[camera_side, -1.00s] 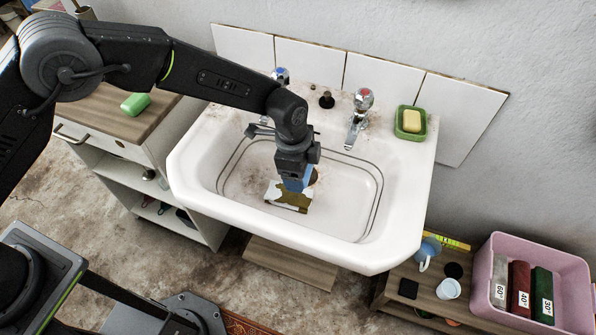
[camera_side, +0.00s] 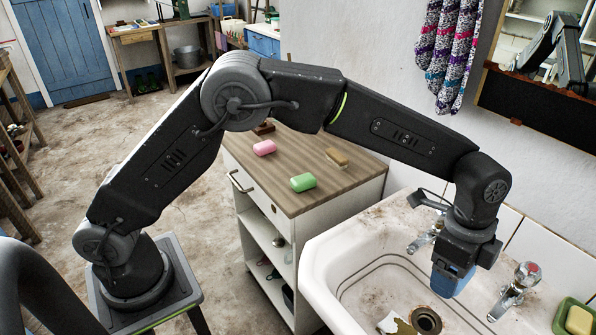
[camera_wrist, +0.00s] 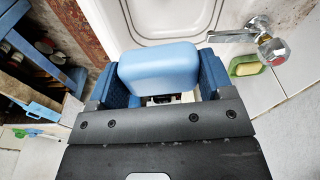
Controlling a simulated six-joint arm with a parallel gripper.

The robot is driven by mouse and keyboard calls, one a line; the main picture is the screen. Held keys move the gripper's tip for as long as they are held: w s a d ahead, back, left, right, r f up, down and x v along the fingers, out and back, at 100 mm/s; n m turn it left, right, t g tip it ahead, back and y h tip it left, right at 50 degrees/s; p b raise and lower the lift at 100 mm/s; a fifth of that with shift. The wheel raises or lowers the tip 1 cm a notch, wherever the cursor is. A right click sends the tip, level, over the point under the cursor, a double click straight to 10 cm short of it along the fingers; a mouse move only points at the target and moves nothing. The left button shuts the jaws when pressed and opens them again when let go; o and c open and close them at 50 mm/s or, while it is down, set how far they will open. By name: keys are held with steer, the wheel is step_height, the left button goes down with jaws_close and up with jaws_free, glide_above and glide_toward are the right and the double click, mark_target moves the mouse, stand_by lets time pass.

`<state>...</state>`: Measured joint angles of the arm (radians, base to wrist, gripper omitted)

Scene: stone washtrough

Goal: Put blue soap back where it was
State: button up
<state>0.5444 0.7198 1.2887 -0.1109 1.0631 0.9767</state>
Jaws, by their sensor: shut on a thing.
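The blue soap (camera_wrist: 158,68) is a rounded light-blue block. In the wrist view it sits between the dark-blue finger pads of my gripper (camera_wrist: 155,75), which is shut on it. In the side view my gripper (camera_side: 455,268) points down over the back part of the white sink (camera_side: 325,262), near the taps. Only a blue patch of soap and fingers shows there, and I cannot tell them apart. A wood-topped cabinet (camera_side: 245,160) stands left of the sink, with a pink soap (camera_side: 264,148), a green soap (camera_side: 303,182) and a small brush (camera_side: 336,157) on it.
Two taps, the left (camera_side: 424,238) and the right (camera_side: 515,290), stand close to my gripper. A yellow soap (camera_side: 579,320) lies in a green dish at right. A torn scrap (camera_side: 393,324) lies by the drain (camera_side: 426,319). The cabinet top has bare wood around its items.

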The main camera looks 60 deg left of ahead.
step_height(320, 180, up, 4)
steer(key=shift+f, duration=0.2)
steer(key=w+a+n, duration=0.4)
steer(key=a, duration=1.3)
steer(key=w+a+n, duration=0.3)
steer(key=a+n, duration=0.1)
steer(key=a, duration=1.3)
steer(key=s+a+n+t+y, duration=0.1)
steer(key=s+a+n, duration=0.45)
steer(key=a, duration=0.85)
steer(key=s+a+n, duration=0.3)
steer(key=s+a, duration=0.6)
steer(key=a, duration=0.6)
glide_above(283, 170)
step_height(283, 170, down, 12)
steer(key=shift+s+f, duration=0.1)
steer(key=shift+f, duration=2)
steer(key=shift+f, duration=0.15)
